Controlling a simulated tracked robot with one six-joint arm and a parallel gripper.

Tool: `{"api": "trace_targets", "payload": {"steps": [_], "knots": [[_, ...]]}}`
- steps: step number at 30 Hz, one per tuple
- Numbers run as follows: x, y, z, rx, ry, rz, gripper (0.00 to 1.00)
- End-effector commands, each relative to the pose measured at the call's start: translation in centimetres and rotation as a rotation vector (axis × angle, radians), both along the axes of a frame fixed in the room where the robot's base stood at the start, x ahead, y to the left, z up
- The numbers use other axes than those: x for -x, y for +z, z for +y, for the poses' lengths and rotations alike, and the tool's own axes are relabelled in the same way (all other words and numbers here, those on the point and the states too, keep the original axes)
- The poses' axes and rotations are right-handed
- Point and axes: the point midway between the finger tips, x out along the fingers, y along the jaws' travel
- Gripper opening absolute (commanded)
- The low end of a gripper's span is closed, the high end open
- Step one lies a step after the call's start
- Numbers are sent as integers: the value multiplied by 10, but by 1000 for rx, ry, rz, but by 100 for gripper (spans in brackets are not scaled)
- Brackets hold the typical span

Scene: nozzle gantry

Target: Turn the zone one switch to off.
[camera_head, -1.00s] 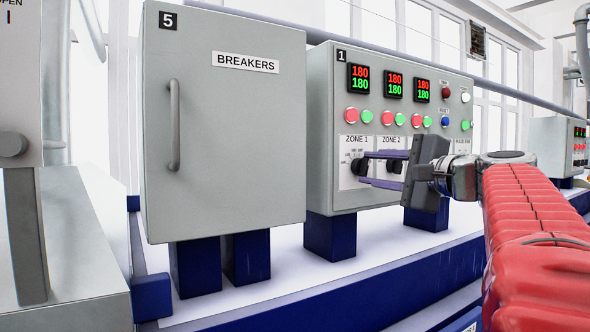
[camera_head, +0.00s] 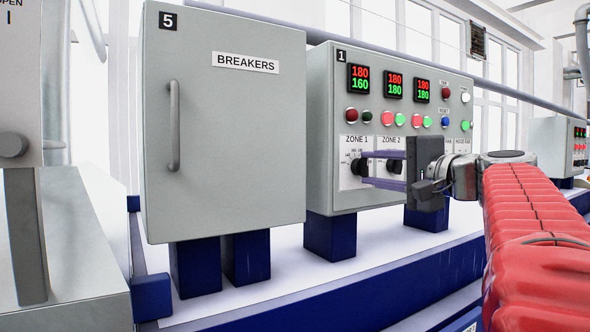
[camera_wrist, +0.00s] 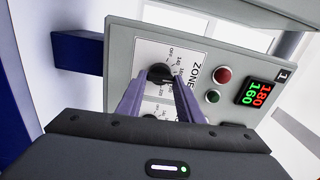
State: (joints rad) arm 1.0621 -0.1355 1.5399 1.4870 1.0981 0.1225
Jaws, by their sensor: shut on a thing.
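The zone one switch is a small black knob (camera_head: 357,166) on a white dial plate marked ZONE 1, at the left of control panel 1 (camera_head: 318,120). The knob also shows in the wrist view (camera_wrist: 160,73), with OFF and number marks around it. My gripper (camera_head: 366,167) is shut on the knob, one purple finger on each side. The exact direction of the knob's pointer is hard to read. The zone one display (camera_head: 358,78) shows 180 in red over 160 in green. Its red and green lamps (camera_head: 351,115) look dark.
The zone two dial (camera_head: 393,167) is right beside, partly behind my fingers. Zone two and three displays (camera_head: 394,85) read 180 over 180. A grey breakers cabinet (camera_head: 220,150) with a vertical handle stands to the left. A blue-edged bench runs underneath.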

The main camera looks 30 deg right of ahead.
Motion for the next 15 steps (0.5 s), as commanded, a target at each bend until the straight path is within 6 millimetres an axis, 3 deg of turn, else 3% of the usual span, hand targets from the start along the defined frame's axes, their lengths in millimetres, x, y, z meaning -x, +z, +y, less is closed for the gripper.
{"api": "trace_targets", "payload": {"steps": [15], "knots": [[-1,-4,0,483,5,-5,11]]}}
